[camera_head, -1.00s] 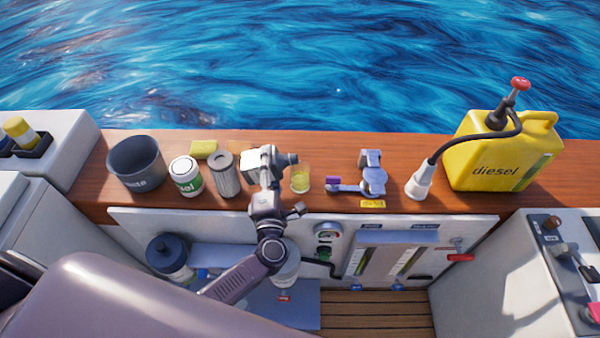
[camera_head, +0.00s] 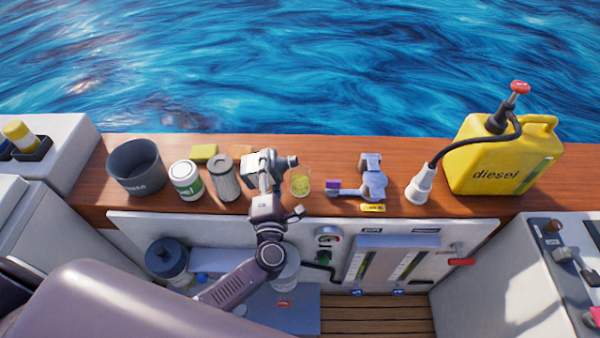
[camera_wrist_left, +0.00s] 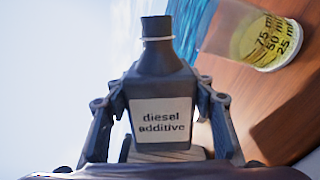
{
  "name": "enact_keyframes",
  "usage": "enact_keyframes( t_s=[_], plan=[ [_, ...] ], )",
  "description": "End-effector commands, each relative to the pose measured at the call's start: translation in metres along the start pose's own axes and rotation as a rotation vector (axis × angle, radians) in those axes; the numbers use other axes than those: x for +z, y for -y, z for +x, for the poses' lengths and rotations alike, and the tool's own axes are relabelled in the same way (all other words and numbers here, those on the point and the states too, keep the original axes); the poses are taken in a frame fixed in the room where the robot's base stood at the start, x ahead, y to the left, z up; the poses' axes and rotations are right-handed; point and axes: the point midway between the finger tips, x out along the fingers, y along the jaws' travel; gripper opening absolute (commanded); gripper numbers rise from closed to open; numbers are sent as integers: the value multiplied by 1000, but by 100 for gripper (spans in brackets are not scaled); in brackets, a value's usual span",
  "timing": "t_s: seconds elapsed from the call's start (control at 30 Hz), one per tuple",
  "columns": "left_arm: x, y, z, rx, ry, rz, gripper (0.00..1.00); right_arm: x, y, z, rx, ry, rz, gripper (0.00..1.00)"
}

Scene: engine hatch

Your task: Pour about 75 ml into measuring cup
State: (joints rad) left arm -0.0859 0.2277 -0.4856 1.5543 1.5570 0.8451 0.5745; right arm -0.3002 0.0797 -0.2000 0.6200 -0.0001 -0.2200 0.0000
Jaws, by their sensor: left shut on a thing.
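My left gripper (camera_head: 266,172) is shut on a dark bottle (camera_wrist_left: 160,80) labelled "diesel additive". In the head view the bottle (camera_head: 291,162) lies tipped over, its neck pointing right, above and just left of the measuring cup. The clear measuring cup (camera_head: 301,186) stands on the wooden ledge and holds yellow liquid. In the left wrist view the measuring cup (camera_wrist_left: 262,38) shows 75, 50 and 25 ml marks. Its exact liquid level is hard to read, and no stream shows. My right gripper is not in view.
On the wooden ledge (camera_head: 420,150) a filter (camera_head: 224,178), a white-green can (camera_head: 186,181) and a grey waste bucket (camera_head: 136,170) stand to the left. A grey metal fitting (camera_head: 373,178), a white nozzle (camera_head: 419,188) and a yellow diesel canister (camera_head: 495,160) are to the right.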

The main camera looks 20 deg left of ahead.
Motion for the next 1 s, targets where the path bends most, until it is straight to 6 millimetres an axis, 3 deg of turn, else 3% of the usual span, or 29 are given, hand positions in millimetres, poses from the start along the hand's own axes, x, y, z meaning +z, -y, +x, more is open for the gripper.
enact_keyframes(
  t_s=[0.13, 0.63, 0.8, 1.0],
  plan=[
    [1, -1, 0, 1, -1, -81, 19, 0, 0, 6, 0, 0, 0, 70],
    [2, -2, 0, 2, 0, -92, 19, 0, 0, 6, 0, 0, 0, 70],
    [3, -2, 0, 3, -1, -170, 19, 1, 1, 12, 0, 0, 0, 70],
    [15, -32, 0, 3, 0, -267, 19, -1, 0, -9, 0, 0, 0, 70]
  ],
)
